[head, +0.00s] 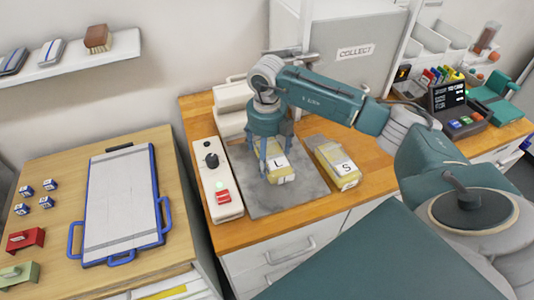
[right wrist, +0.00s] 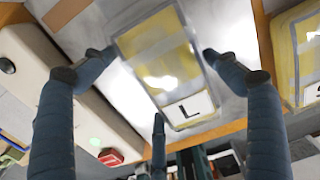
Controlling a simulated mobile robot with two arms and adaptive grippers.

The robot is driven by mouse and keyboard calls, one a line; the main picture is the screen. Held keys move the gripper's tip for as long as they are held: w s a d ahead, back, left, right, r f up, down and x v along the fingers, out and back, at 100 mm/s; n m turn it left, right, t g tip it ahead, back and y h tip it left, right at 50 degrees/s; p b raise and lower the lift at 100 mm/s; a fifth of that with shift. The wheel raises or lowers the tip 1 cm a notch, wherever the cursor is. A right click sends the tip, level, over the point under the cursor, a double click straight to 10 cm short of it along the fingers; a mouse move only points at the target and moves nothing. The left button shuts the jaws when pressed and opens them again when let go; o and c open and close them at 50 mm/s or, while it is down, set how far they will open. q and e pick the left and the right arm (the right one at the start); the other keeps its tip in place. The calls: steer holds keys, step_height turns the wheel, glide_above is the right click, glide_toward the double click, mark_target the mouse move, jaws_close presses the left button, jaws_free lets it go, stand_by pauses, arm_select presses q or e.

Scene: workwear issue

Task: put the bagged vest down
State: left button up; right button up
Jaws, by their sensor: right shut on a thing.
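My right gripper (head: 273,166) is shut on the yellow bagged vest marked L (head: 281,171), over the grey plate (head: 300,196) on the wooden counter. In the right wrist view the fingers (right wrist: 158,60) come in at both sides of the L bag (right wrist: 165,75), with a third finger below it. I cannot tell whether the bag touches the plate. A second yellow bagged vest marked S (head: 338,165) lies to the right, at the plate's right edge. My left gripper is not in view.
A white control unit (head: 217,180) with a black knob and red switch stands left of the plate. Behind is a grey box labelled COLLECT (head: 355,52). A blue-edged board (head: 122,205) lies on the left table. A device with coloured buttons (head: 455,105) stands at right.

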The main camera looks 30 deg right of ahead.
steer(key=shift+f, duration=0.15)
steer(key=o, duration=1.1)
steer(key=shift+r, duration=0.3)
step_height(320, 180, up, 12)
steer(key=b, duration=0.3)
steer(key=shift+f+b, duration=0.1)
steer(key=shift+b, duration=0.2)
